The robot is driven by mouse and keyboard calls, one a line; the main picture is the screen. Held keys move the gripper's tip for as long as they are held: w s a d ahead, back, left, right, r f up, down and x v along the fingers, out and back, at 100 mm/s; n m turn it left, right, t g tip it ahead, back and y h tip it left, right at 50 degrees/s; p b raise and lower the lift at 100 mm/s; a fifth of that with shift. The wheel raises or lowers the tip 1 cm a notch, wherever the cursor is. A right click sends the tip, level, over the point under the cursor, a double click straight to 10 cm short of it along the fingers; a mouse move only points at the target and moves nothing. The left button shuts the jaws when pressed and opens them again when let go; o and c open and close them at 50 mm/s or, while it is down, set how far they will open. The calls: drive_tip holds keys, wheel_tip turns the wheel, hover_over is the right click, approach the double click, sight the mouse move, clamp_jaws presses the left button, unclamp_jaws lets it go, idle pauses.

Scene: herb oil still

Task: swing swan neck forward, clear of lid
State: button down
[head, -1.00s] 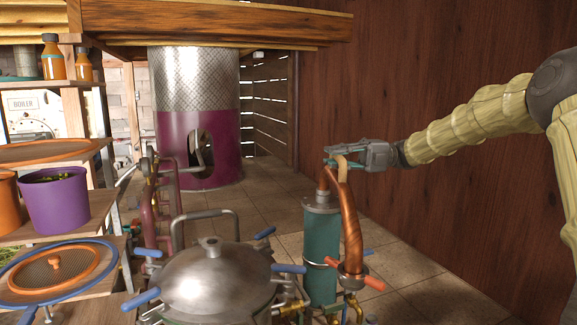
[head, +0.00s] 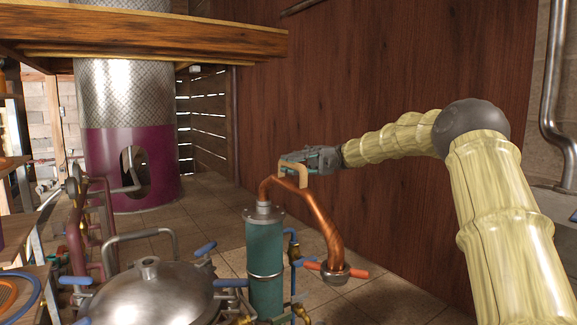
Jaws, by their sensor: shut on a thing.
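The copper swan neck (head: 322,219) rises from the top of the teal cylinder (head: 265,250) and arches over to the right. Its free end, a collar (head: 335,274) with an orange-red handle, hangs right of the cylinder. The domed steel lid (head: 155,297) with blue clamp handles lies to the left, apart from that free end. My gripper (head: 292,163) is shut on the tan handle (head: 294,172) at the top of the neck. The fingertips are small and partly hidden by the handle.
A wooden wall (head: 350,80) stands close behind my arm. Maroon pipes (head: 82,215) stand left of the lid, and a maroon and metal furnace (head: 125,150) is behind. Tiled floor is open between furnace and cylinder. A wooden beam (head: 150,35) hangs overhead.

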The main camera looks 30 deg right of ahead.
drive_tip(key=c, duration=1.8)
unclamp_jaws()
drive_tip(key=shift+d+r, duration=0.1)
drive_tip(key=shift+d, duration=0.1)
drive_tip(key=o, duration=0.3)
drive_tip(key=shift+d, duration=0.2)
drive_tip(key=shift+o, duration=0.8)
drive_tip(key=shift+d, duration=0.3)
drive_tip(key=shift+a, duration=0.1)
drive_tip(key=shift+w+a, duration=0.1)
drive_tip(key=shift+a, duration=0.1)
drive_tip(key=v, duration=0.7)
drive_tip(key=shift+d, duration=0.2)
drive_tip(key=shift+d+f, duration=0.3)
drive_tip(key=shift+d, duration=0.2)
